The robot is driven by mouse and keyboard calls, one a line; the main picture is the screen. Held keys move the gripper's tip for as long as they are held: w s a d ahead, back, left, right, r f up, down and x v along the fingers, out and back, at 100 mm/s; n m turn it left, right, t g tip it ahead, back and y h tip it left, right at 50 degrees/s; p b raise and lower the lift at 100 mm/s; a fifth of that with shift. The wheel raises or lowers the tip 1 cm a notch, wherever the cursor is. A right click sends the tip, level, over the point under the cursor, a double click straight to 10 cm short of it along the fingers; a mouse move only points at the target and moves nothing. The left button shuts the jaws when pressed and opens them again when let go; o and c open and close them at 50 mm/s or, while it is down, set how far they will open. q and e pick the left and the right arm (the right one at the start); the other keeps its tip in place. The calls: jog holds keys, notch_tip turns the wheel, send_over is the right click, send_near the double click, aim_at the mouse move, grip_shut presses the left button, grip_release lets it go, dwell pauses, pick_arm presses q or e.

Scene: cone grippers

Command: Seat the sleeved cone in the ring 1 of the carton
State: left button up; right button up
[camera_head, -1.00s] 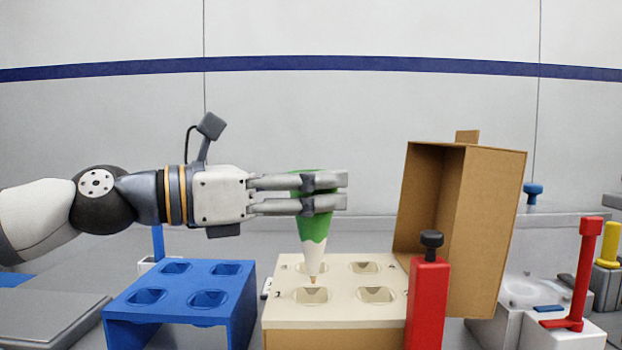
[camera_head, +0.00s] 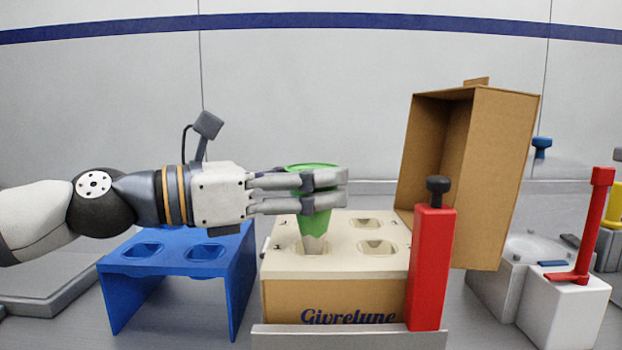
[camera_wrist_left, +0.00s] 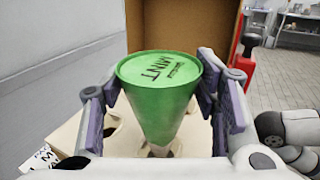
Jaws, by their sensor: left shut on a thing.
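The sleeved cone (camera_head: 316,224), a green sleeve over a pale lower part, is upright in my left gripper (camera_head: 320,190). Its fingers are shut on the upper sleeve. In the left wrist view the cone (camera_wrist_left: 160,100) shows its round green lid reading MINT, with a finger of the gripper (camera_wrist_left: 165,95) on each side. The cream-topped carton (camera_head: 335,288) stands below, with several holes in its top. The cone's lower end is at the front-left hole and its tip is hidden there. The ring numbers are too small to read. My right gripper is not in view.
A blue holed stand (camera_head: 180,262) is left of the carton. A red post with a black knob (camera_head: 431,268) stands at its front right. An open brown cardboard box (camera_head: 470,175) rises behind right. A low grey bar (camera_head: 350,338) lies in front.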

aim_at(307, 213)
pick_arm(q)
jog(key=shift+a+f+b, duration=0.1)
jog(key=shift+f+b, duration=0.7)
jog(key=shift+f, duration=1.25)
jog(key=o, duration=1.3)
jog(key=shift+s+a, duration=0.1)
jog(key=shift+a, duration=0.05)
jog(key=v, duration=1.1)
jog(key=shift+s+a, duration=0.2)
jog(key=shift+a, duration=0.15)
